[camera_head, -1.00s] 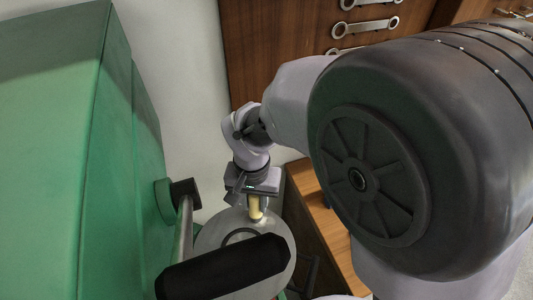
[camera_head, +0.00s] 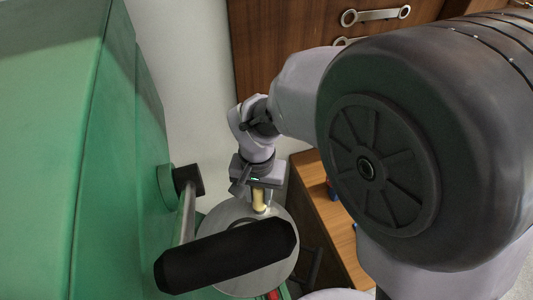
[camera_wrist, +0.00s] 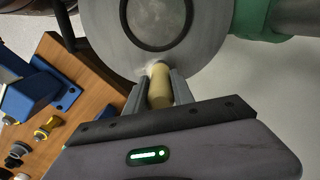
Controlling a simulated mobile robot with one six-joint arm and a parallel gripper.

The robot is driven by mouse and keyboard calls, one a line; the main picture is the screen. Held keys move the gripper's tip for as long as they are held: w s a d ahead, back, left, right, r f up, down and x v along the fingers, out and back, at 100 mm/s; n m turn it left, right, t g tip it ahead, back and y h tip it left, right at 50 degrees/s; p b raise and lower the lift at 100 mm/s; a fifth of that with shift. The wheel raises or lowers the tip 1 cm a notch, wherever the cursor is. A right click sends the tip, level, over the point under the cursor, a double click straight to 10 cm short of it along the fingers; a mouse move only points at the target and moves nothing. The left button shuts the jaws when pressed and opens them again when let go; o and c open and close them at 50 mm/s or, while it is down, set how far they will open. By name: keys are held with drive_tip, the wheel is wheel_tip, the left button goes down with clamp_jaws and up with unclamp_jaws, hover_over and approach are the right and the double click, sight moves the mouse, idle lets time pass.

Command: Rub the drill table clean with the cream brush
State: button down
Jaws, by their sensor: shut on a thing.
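The drill table (camera_head: 222,216) is a round grey disc, partly hidden behind a black handle in the head view. In the wrist view the drill table (camera_wrist: 212,35) fills the top middle, with a dark ring on its face. The cream brush (camera_wrist: 160,86) is a short pale cylinder between my gripper's fingers (camera_wrist: 157,82). Its far end overlaps the near rim of the disc; I cannot tell if it touches. In the head view my gripper (camera_head: 257,188) is shut on the brush (camera_head: 259,200), at the disc's far edge.
The black handle (camera_head: 228,256) crosses in front of the disc. A green machine body (camera_head: 70,150) stands at the left. A wooden bench (camera_head: 335,225) lies at the right, with a blue vise-like tool (camera_wrist: 35,95) and small parts on it. Wooden drawers (camera_head: 290,45) stand behind.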

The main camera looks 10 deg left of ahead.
drive_tip(key=shift+w+d+r, duration=0.1)
drive_tip(key=shift+w, duration=0.35)
drive_tip(key=shift+s, duration=0.2)
drive_tip(key=shift+s, duration=0.8)
drive_tip(key=shift+w, duration=0.15)
drive_tip(key=shift+w, duration=0.8)
drive_tip(key=shift+s, duration=0.15)
